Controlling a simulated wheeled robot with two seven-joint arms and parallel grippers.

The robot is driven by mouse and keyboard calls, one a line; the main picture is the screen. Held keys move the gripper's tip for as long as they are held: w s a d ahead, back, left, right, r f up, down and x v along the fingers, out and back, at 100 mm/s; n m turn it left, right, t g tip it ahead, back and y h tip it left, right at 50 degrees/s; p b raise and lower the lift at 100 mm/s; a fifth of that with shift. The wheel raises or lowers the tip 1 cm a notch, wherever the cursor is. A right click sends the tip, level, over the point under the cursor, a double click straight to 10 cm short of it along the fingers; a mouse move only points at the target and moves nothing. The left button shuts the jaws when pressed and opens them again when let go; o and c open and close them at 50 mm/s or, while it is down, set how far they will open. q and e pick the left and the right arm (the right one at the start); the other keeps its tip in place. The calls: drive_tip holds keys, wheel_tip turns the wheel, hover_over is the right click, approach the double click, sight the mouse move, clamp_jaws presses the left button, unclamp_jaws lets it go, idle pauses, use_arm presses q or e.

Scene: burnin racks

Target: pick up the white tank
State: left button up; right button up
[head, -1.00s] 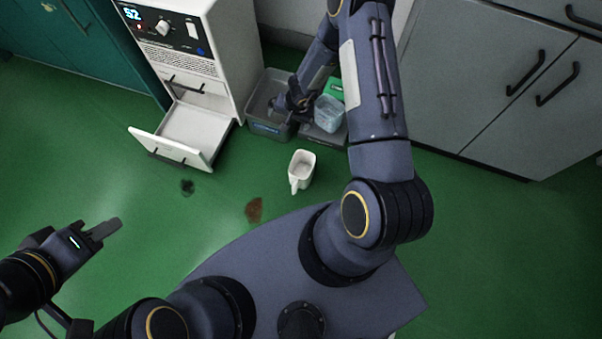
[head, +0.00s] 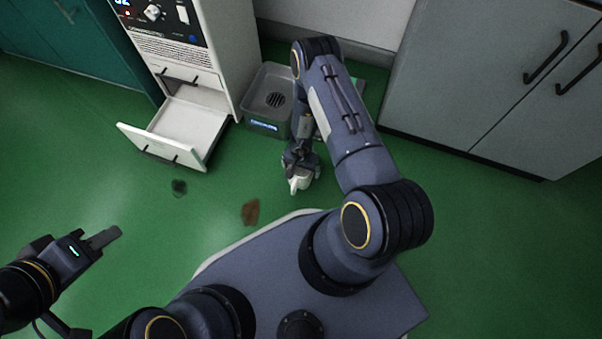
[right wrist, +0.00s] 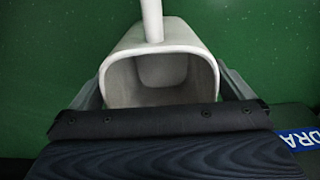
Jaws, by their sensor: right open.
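The white tank (head: 299,185) is on the green floor in front of my base, mostly hidden under my right gripper (head: 301,170) in the head view. In the right wrist view the tank (right wrist: 160,40) is an open white container, with its handle pointing to the top of the picture. The fingers of my right gripper (right wrist: 161,88) are spread, one on each side of the tank. I cannot tell whether they touch its walls. My left gripper (head: 108,237) is over bare floor at the left, away from the tank, its fingers seen edge-on.
A grey bin (head: 266,125) with a drain grate stands behind the tank. A white cabinet has an open drawer (head: 172,146) at the left. Grey cupboards (head: 470,80) stand at the right. A dark stain (head: 179,187) and a brown stain (head: 251,211) mark the floor.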

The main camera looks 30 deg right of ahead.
drive_tip(key=c, duration=1.1)
drive_tip(key=shift+o, duration=0.2)
drive_tip(key=shift+r, duration=0.1)
